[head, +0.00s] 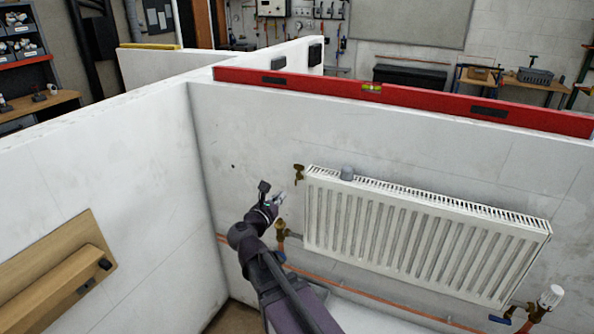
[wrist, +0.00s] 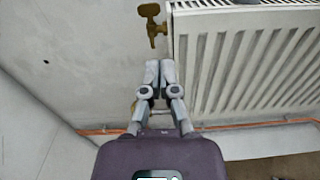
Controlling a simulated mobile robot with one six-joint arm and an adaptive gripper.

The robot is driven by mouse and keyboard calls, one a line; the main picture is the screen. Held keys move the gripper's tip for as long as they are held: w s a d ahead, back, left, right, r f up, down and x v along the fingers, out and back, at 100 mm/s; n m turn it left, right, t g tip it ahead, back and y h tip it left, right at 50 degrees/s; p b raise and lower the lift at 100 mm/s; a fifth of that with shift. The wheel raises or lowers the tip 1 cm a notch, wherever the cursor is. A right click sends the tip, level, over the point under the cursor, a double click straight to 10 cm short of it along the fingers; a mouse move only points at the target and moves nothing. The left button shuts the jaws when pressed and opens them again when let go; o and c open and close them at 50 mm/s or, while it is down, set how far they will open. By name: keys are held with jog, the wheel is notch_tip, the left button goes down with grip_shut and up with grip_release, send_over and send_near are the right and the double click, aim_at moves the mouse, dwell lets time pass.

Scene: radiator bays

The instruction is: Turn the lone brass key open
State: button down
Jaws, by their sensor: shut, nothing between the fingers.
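The lone brass key (head: 299,173) sits at the upper left corner of the white radiator (head: 420,240). In the wrist view the brass key (wrist: 151,22) is at the top, with a flat rounded head pointing left and up and a stem leading to the radiator side (wrist: 240,60). My gripper (head: 280,198) is below and left of the key in the head view, apart from it. In the wrist view my gripper's fingertips (wrist: 160,72) are together, just below the key, with nothing between them.
A brass valve (head: 282,232) stands at the radiator's lower left, close to my arm. A white-capped valve (head: 548,298) and blue lever (head: 500,319) are at lower right. A red level (head: 400,97) lies on the wall top.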

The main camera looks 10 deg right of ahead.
aim_at(301, 168)
jog(key=shift+w+a+r+n, duration=0.1)
jog(key=shift+a+r+n, duration=0.15)
jog(key=shift+a+n, duration=0.05)
jog(key=shift+w+d, duration=0.1)
jog(key=x, duration=1.3)
jog(key=shift+w+d+r, duration=0.1)
jog(key=shift+w, duration=0.3)
